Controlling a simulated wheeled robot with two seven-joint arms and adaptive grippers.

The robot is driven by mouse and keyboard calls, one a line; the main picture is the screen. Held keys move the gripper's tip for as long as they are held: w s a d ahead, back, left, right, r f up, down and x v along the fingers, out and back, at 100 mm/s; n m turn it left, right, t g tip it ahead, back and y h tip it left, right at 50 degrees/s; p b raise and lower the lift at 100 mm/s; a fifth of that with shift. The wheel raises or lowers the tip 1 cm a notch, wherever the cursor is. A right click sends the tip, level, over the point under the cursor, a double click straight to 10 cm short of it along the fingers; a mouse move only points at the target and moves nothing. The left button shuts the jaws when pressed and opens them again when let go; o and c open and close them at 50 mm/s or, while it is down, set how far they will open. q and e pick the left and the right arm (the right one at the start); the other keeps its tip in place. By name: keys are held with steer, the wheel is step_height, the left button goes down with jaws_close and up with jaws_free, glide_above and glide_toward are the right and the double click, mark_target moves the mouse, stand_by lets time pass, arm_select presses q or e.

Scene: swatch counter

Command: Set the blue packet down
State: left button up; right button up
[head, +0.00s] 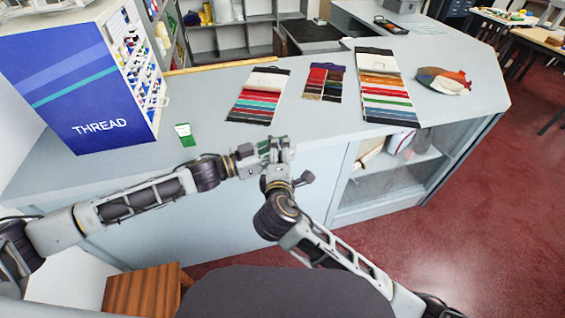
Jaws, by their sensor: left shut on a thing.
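My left gripper (268,150) is above the counter's front edge, near the middle of the head view. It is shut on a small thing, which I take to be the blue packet. The jaws and the other gripper hide it, and I cannot make out its colour or shape. My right gripper (279,172) comes up from below, close against the left one. I cannot tell whether the two touch or whether the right jaws are open. A small green and white packet (186,135) lies on the counter (212,108), left of both grippers.
A blue thread display (70,90) stands on the counter at the left. Swatch cards with red (258,95), dark (324,82) and mixed strips (383,88) lie behind the grippers. A colourful cloth piece (443,81) lies at the right. The counter around the green packet is clear.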

steer(key=shift+f, duration=0.15)
steer(key=c, duration=1.1)
steer(key=o, duration=1.1)
steer(key=shift+d, duration=0.1)
steer(key=shift+s, duration=0.15)
steer(key=v, duration=1.2)
